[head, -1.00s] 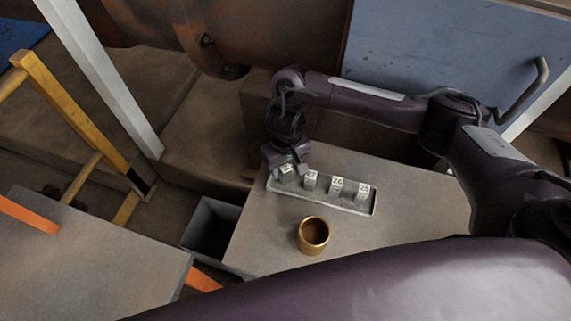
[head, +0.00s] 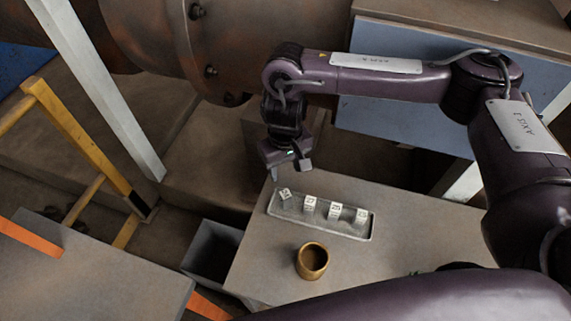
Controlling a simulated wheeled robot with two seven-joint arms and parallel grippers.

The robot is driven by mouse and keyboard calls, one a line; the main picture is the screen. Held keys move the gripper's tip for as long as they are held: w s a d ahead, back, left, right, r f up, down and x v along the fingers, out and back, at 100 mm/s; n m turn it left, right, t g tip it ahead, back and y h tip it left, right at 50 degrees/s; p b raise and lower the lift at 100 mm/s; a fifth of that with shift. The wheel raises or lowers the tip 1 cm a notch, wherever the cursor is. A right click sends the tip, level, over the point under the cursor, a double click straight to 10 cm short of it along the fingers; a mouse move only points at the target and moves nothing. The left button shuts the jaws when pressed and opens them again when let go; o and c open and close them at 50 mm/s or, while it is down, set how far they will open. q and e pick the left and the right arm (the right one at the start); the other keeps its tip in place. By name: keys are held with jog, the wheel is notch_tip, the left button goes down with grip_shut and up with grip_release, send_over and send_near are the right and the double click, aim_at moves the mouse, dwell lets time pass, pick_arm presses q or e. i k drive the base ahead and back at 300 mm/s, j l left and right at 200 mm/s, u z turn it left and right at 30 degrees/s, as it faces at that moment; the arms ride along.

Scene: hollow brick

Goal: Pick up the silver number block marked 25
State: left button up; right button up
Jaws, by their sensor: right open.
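Several small silver number blocks stand in a row in a shallow grey tray (head: 345,231). The rightmost block (head: 361,215) looks like the one marked 25; its label is faint now. To its left are a block marked 26 (head: 334,210), a block marked 27 (head: 309,204), and a leftmost block (head: 285,195) that sits tilted, its number unclear. My right gripper (head: 288,171) is open and empty, above and just behind the leftmost block, at the opposite end of the row from block 25. My left gripper is not in view.
A brass cup (head: 312,261) stands on the grey table (head: 410,235) in front of the tray. A dark open bin (head: 210,251) is beside the table's left edge. A blue panel (head: 395,125) and a rusty pipe (head: 270,40) are behind.

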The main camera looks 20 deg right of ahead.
aim_at(359, 219)
jog(key=k, duration=1.5)
